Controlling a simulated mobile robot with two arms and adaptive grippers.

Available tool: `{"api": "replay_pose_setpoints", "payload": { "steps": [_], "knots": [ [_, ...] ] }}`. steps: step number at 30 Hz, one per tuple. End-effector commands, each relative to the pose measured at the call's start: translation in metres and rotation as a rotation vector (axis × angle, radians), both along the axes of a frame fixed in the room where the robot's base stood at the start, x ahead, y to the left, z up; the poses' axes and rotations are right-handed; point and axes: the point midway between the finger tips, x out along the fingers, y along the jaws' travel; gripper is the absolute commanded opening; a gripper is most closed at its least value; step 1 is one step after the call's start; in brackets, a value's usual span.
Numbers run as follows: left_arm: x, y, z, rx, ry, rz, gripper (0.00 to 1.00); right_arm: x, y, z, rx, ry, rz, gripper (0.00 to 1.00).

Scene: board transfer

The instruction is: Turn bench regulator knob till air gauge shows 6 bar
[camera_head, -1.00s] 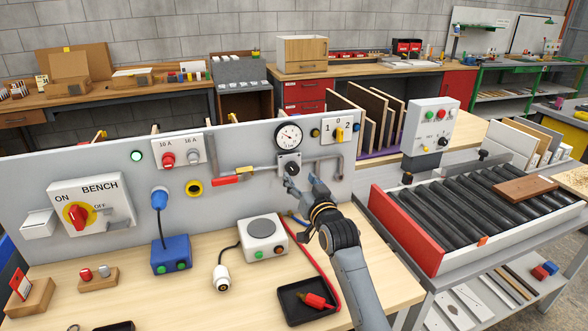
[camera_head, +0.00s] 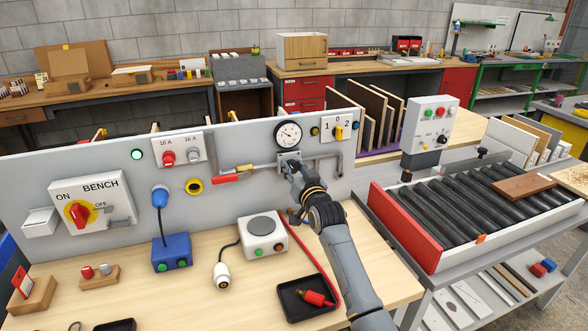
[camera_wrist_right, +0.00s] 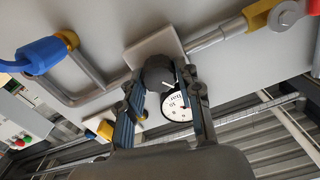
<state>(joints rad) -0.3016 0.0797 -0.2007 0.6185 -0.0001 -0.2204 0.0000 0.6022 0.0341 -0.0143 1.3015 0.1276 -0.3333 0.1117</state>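The black regulator knob (camera_wrist_right: 160,73) with a white mark sits on a light square plate in the right wrist view. My right gripper (camera_wrist_right: 162,82) is open, with one finger on each side of the knob and what looks like a small gap to it. In the head view my right gripper (camera_head: 291,168) is at the regulator and hides most of the knob. The round white air gauge (camera_head: 288,134) is just above it on the grey panel. It also shows in the right wrist view (camera_wrist_right: 176,107), partly behind a finger. Its reading is too small to tell. My left gripper is not in view.

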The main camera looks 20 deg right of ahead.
Motion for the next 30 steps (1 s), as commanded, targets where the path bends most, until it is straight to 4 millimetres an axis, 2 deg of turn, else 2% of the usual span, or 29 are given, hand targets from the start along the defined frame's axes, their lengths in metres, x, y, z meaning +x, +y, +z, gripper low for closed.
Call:
{"api": "replay_pose_setpoints", "payload": {
  "steps": [1,2,3,14,20,30],
  "knots": [
    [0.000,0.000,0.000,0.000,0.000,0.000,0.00,0.000,0.000,0.000,0.000,0.000,0.000,0.10],
    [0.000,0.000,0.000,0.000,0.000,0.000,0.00,0.000,0.000,0.000,0.000,0.000,0.000,0.04],
    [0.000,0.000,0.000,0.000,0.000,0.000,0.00,0.000,0.000,0.000,0.000,0.000,0.000,0.03],
    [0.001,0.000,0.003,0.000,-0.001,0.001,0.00,0.000,0.000,0.000,0.066,0.003,0.000,0.03],
    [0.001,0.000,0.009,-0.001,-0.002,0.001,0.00,0.000,0.000,0.000,0.195,0.009,-0.001,0.03],
    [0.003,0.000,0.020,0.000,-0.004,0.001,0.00,0.000,-0.001,0.000,0.511,0.020,-0.001,0.03]
  ]
}}
